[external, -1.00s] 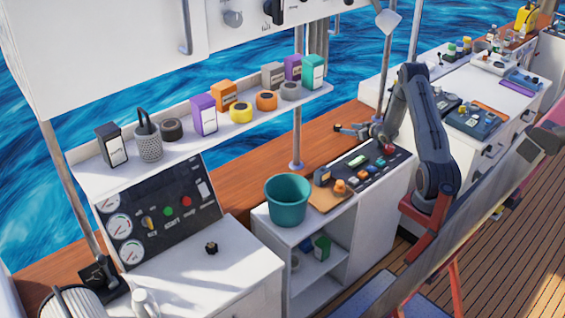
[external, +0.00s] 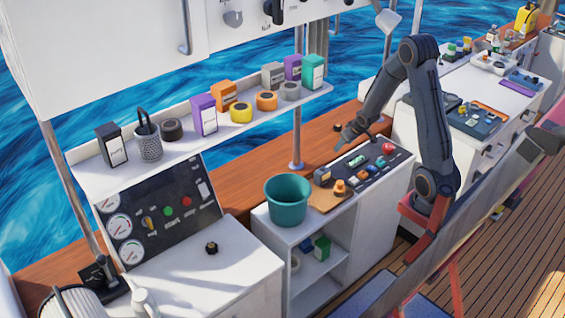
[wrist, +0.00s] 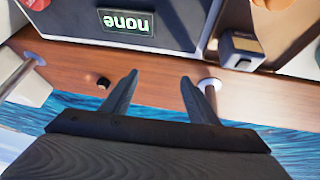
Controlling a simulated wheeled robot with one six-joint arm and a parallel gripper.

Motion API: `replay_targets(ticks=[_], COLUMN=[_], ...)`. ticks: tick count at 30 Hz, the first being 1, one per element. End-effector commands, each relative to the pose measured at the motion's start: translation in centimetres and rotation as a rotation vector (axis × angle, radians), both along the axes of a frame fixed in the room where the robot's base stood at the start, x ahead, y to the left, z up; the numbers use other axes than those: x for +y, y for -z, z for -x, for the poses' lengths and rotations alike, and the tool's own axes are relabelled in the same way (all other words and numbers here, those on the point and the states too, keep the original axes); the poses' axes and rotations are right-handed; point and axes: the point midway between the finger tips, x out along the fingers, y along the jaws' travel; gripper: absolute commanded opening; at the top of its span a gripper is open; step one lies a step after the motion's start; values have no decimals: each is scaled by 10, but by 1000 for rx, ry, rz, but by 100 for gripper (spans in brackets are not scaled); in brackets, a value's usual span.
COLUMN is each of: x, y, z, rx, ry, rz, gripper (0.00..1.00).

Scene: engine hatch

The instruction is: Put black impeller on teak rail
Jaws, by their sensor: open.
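A small dark piece that looks like the black impeller (wrist: 103,82) lies on the teak rail (wrist: 150,82), left of my gripper in the wrist view. In the external view it is a small dark spot (external: 338,127) on the rail (external: 240,185), beside my gripper (external: 346,140). My gripper (wrist: 159,75) is open, with nothing between its fingers. It is over the rail, apart from the dark piece. The fine shape of the piece is too small to tell.
A dark panel (external: 372,163) with several coloured parts borders the rail. A teal bucket (external: 287,199) stands left of it. A pole (external: 297,125) rises from the rail. Another small black part (external: 211,248) sits on the white counter. Water lies beyond the rail.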

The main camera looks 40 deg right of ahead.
Motion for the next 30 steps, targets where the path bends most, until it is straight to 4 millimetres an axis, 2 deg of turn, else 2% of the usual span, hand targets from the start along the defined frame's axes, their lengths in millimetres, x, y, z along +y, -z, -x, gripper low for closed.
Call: replay_targets(ticks=[1, 6, 9, 12, 17, 30], x=[27, 97, 125, 142, 151, 151], y=[-9, -26, -32, -36, -38, -38], z=[22, 112, 156, 186, 203, 203], rx=[57, 269, 366, 429, 469, 468], ry=[-12, -31, -46, -58, -64, -63], rz=[-7, -52, -76, -94, -105, -105], gripper=[54, 54, 54, 54, 54, 54])
